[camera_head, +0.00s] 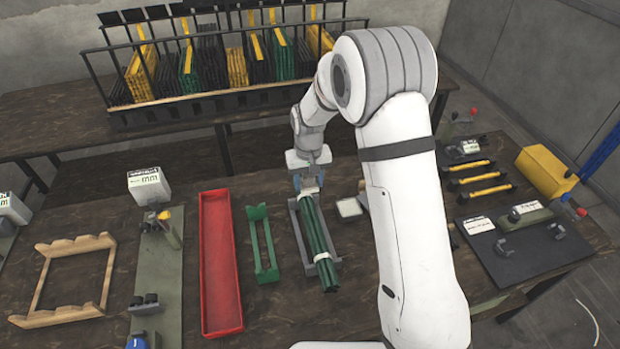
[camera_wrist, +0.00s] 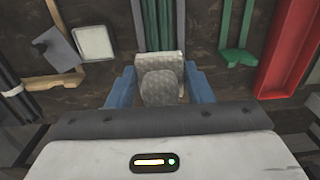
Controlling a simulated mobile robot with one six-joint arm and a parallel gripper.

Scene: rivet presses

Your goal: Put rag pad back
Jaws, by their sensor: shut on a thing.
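The rag pad (camera_wrist: 160,82) is pale grey with a textured face. It sits between the blue fingers of my gripper (camera_wrist: 161,86) in the wrist view, and the fingers are closed on it from both sides. In the head view my gripper (camera_head: 309,184) is over the back end of the bundle of green rods (camera_head: 317,232). The pad is small there and mostly hidden by the gripper. A shallow pale square tray (camera_head: 349,208) lies on the table just right of the rods; it also shows in the wrist view (camera_wrist: 95,42).
The rods lie in a grey cradle (camera_head: 296,227). A green stand (camera_head: 264,258), a red tray (camera_head: 206,270) and a wooden frame (camera_head: 40,285) lie to the left. A rack (camera_head: 200,105) of strips stands behind. A press board (camera_head: 500,262) is on the right.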

